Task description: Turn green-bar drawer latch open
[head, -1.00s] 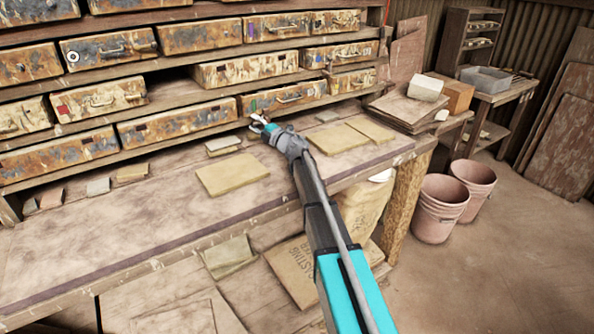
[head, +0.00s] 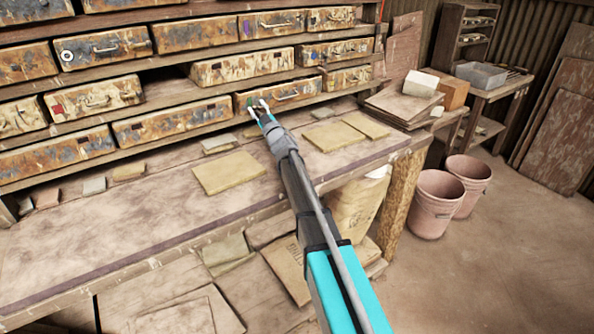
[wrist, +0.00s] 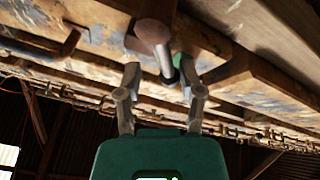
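The rusty, paint-worn green-bar drawer (head: 308,88) sits in the lowest shelf row above the bench, with a pale handle. Its small green bar (head: 250,101) is at the drawer's left end, partly behind my gripper (head: 258,107). In the wrist view, the latch (wrist: 154,34) shows as a brown rounded knob with a pale metal shaft, beside a bit of the green bar (wrist: 177,61). My gripper (wrist: 160,73) is open there, with one finger on each side of the shaft's lower end. I cannot tell whether either finger touches it.
Other worn drawers (head: 180,122) fill the shelves left and above. Flat tiles (head: 228,172) lie on the workbench (head: 120,215) below. A stack of boards (head: 403,104) stands right of the drawer.

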